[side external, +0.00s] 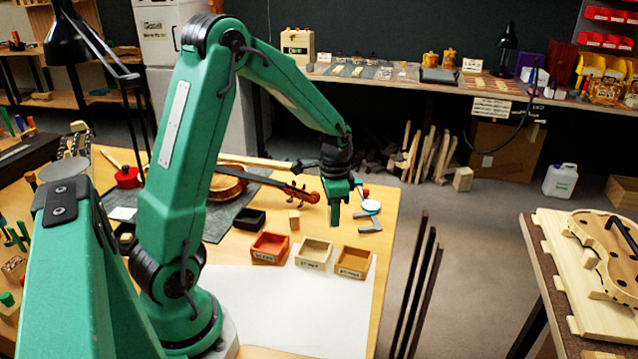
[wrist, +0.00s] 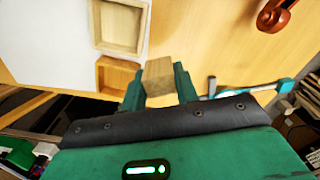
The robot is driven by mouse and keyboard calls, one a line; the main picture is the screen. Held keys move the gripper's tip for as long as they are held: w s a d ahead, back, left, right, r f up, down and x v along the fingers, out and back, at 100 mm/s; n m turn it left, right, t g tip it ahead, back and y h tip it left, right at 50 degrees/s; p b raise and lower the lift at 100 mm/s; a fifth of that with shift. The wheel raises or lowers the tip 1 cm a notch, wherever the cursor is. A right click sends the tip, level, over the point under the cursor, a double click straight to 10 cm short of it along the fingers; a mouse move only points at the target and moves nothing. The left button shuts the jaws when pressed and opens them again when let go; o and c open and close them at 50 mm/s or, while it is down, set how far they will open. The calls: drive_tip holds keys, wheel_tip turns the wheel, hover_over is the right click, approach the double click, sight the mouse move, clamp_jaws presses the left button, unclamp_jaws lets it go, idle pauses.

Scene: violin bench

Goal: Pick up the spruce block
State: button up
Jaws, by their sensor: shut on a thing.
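My gripper (side external: 334,218) is over the right part of the bench, pointing down. In the wrist view its two green fingers (wrist: 159,88) are closed on opposite sides of a pale, straight-grained wooden block (wrist: 158,72), which looks like the spruce block. The side view does not clearly show this held block, and I cannot tell whether it touches the bench. Another small tan block (side external: 294,219) stands on the bench to the left of my gripper, behind the red tray.
A red tray (side external: 254,258), a cream tray (side external: 304,265) and a brown tray (side external: 342,274) stand in a row in front of my gripper. A violin's scroll (side external: 313,196) lies behind left. A grey metal tool (side external: 370,231) is close right. White paper (side external: 300,310) is clear in front.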

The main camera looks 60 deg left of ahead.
drive_tip(key=s+d+r, duration=0.1)
drive_tip(key=d+r, duration=0.3)
drive_tip(key=d, duration=0.3)
drive_tip(key=shift+d+r, duration=0.35)
drive_tip(key=shift+d, duration=0.05)
drive_tip(key=w+d+r+n, duration=0.2)
drive_tip(key=d+r+n, duration=0.2)
drive_tip(key=r, duration=0.3)
drive_tip(key=shift+w+d+r, duration=0.15)
drive_tip(key=shift+w+d, duration=0.1)
drive_tip(key=shift+d, duration=0.65)
drive_tip(key=s+d+f+n, duration=0.3)
drive_tip(key=s+n, duration=0.1)
drive_tip(key=s, duration=0.5)
drive_tip(key=s+d+f+n, duration=0.4)
drive_tip(key=s+n, duration=0.1)
drive_tip(key=s, duration=0.5)
drive_tip(key=shift+w, duration=0.1)
